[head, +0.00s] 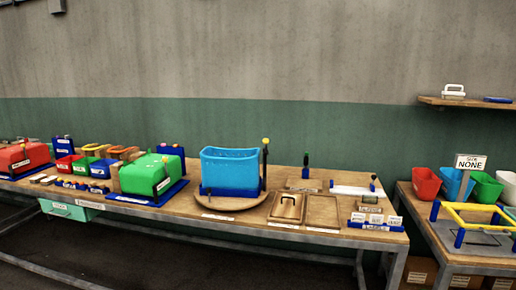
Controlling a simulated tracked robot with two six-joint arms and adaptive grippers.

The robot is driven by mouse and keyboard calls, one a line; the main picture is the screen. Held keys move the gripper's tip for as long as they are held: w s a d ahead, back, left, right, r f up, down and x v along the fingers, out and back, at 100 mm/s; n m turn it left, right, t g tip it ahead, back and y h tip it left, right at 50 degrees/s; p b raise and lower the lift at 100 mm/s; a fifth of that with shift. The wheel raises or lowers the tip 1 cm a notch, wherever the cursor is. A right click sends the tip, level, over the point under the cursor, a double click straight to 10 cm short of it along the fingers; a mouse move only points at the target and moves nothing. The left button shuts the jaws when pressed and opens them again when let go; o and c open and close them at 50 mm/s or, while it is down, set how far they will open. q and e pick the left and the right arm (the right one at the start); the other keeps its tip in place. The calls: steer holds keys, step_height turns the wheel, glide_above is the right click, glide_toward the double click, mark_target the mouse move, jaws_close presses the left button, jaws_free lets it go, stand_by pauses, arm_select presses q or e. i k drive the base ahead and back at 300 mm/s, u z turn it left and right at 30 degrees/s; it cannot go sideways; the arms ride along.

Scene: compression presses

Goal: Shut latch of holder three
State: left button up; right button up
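No thing in the head view can be read as holder three, and its latch cannot be made out. A red press-like box (24,158) and a green one (152,173) sit on blue bases on the long table. Their labels are too small to read. A blue open tub (230,168) stands on a round wooden board (229,203), with a dark post with a yellow knob (265,160) at its right. A flat wooden piece with a dark handle (288,207) lies to the right of it. Neither of my grippers is in view.
The long wooden table (265,222) runs across the view, with small coloured bins (88,155) at left. A second table at right holds coloured bins (426,183), a yellow and blue frame (472,215) and a sign reading "NONE" (470,162). A wall shelf (462,102) hangs above.

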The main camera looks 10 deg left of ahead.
mark_target(266, 141)
steer(key=u, duration=0.05)
steer(key=i, duration=1)
steer(key=z, duration=0.05)
